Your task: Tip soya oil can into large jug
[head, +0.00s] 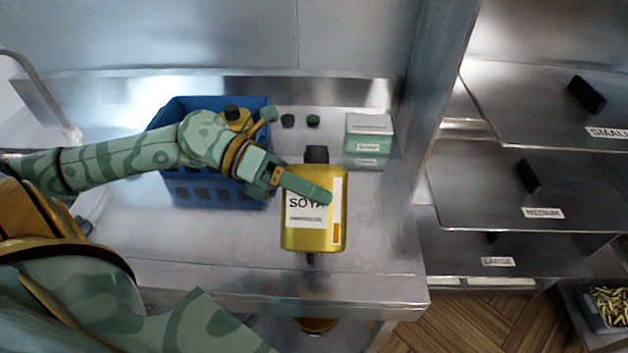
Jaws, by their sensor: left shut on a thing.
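The soya oil can (301,233) is gold with a white SOYA label and a dark top. It stands about upright over the front middle of the metal counter. My left gripper (298,186) is shut on the can, with a green finger across its front. I cannot tell whether the can's base touches the counter. No large jug can be made out. A shelf label (498,262) reads LARGE, with a small dark thing (492,238) above it. My right gripper is not in view.
A blue crate (180,106) behind my left arm holds another yellow can (238,117) with a dark top. Two dark green caps (287,120) and green boxes (367,143) sit at the back of the counter (240,250). Metal shelves (470,195) with dark blocks stand right, past an upright panel.

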